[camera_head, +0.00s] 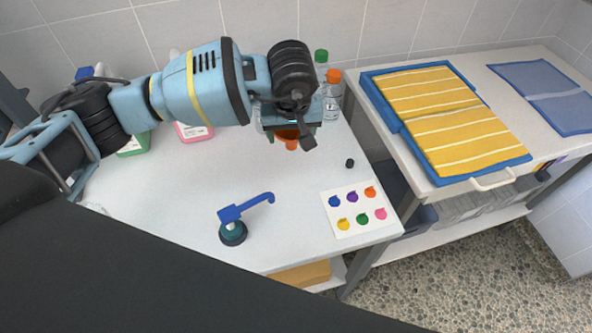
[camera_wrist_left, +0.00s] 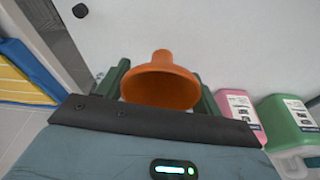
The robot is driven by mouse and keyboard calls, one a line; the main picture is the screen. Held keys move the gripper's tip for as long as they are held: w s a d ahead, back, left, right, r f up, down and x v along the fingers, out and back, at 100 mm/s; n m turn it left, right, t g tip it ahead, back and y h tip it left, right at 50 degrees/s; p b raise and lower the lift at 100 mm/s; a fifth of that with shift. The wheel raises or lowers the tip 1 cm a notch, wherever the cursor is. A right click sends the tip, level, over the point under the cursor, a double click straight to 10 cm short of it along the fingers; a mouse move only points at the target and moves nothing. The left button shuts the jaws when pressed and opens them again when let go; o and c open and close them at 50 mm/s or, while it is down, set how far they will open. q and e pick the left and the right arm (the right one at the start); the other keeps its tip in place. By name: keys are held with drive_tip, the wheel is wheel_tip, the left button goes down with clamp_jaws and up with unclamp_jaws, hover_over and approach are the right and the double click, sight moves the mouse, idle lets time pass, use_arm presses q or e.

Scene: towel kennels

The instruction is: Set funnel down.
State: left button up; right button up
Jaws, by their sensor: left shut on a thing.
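An orange funnel (camera_wrist_left: 160,85) sits between the two dark green fingers of my left gripper (camera_wrist_left: 160,90) in the left wrist view. Its wide mouth is towards the camera and its narrow spout points away over the white table. In the head view the funnel (camera_head: 291,141) shows as a small orange patch below my left gripper (camera_head: 287,134), which is over the back part of the table (camera_head: 180,220). The gripper is shut on the funnel. Most of the funnel is hidden by the gripper in the head view. I cannot tell whether it touches the table. My right gripper is not in view.
A blue pump-like item (camera_head: 233,230) stands near the front. A card with coloured dots (camera_head: 355,209) and a small black cap (camera_head: 350,163) lie at right. Bottles (camera_head: 331,98) and pink (camera_wrist_left: 241,112) and green (camera_wrist_left: 288,122) jugs stand at the back. The table's middle is clear.

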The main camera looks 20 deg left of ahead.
sight(294, 167)
use_arm(q)
drive_tip(key=shift+w+d+f+n, duration=0.3)
drive_tip(key=shift+w+f, duration=0.1)
drive_tip(key=shift+w, duration=0.15)
drive_tip(key=shift+a+f, duration=0.1)
drive_tip(key=shift+f, duration=4.9)
drive_tip(key=shift+f, duration=0.15)
drive_tip(key=o, duration=1)
drive_tip(key=shift+o, duration=0.2)
drive_tip(key=v, duration=1.2)
